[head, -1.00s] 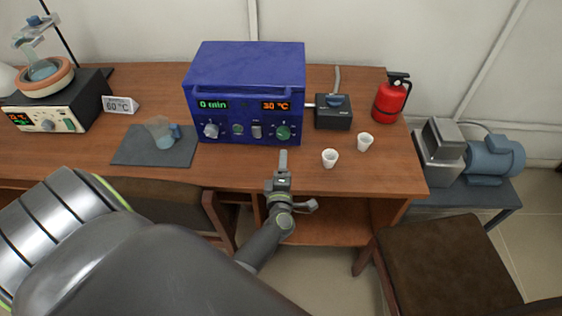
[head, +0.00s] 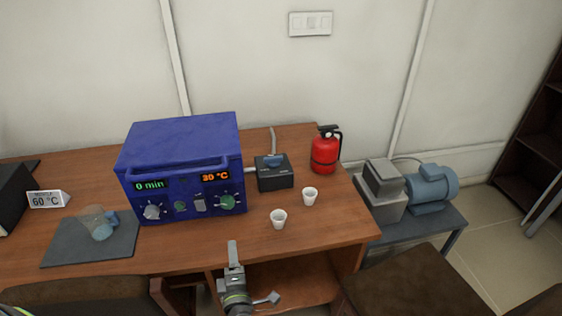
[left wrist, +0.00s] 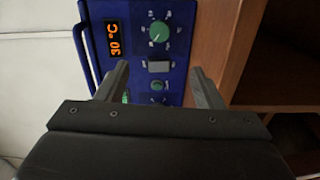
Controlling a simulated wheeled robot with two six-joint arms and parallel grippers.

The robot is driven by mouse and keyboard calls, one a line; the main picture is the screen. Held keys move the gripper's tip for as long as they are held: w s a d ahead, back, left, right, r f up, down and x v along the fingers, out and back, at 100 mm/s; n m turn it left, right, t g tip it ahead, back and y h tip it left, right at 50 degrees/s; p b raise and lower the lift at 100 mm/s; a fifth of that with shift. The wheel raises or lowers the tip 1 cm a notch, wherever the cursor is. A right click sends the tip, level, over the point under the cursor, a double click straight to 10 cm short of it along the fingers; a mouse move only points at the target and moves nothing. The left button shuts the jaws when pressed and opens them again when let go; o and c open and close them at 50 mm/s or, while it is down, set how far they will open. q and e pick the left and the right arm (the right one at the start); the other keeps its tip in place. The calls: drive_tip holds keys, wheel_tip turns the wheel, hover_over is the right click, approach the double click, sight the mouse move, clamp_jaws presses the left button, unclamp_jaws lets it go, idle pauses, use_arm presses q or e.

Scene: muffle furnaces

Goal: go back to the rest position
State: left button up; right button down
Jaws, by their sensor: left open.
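My left gripper (head: 234,262) is in front of the desk's front edge, below the blue muffle furnace (head: 182,145) in the head view. In the left wrist view its two fingers (left wrist: 160,85) stand apart with nothing between them, facing the furnace's control panel. The furnace (left wrist: 180,15) shows an orange 30 °C display there, and a green 0 min display in the head view. My right gripper is not in view.
On the wooden desk (head: 180,258) stand two white crucibles (head: 278,218) (head: 310,196), a black switch box (head: 274,174), a red extinguisher (head: 325,153), and a beaker (head: 98,222) on a dark mat (head: 62,250). A pump (head: 431,186) stands right. Chairs (head: 410,285) stand in front.

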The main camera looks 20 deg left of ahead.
use_arm(q)
drive_tip(key=s+d+f+m+g+h, duration=0.1)
drive_tip(key=s+f+m+g+h, duration=0.15)
drive_tip(key=s+f+m, duration=0.4)
drive_tip(key=s+d+f+m+g+h, duration=0.1)
drive_tip(key=f+m+h, duration=0.2)
drive_tip(key=f, duration=0.7)
drive_tip(key=s+d+f+m+g+h, duration=0.2)
drive_tip(key=s+f+m, duration=0.25)
drive_tip(key=f, duration=0.45)
drive_tip(key=s+a+f+m+g, duration=0.2)
drive_tip(key=s+f+m+g, duration=0.1)
drive_tip(key=s, duration=0.5)
drive_tip(key=s+a+f+m+g, duration=0.2)
drive_tip(key=s+f, duration=0.3)
drive_tip(key=s, duration=0.4)
drive_tip(key=s+a+f+m+g, duration=0.2)
drive_tip(key=s+f+m+g, duration=0.1)
drive_tip(key=s, duration=0.6)
wheel_tip(320, 180, down, 2)
drive_tip(key=shift+a+f+m+g+h, duration=0.1)
drive_tip(key=shift+a+m+g+h, duration=0.05)
drive_tip(key=shift+m+g+h, duration=0.3)
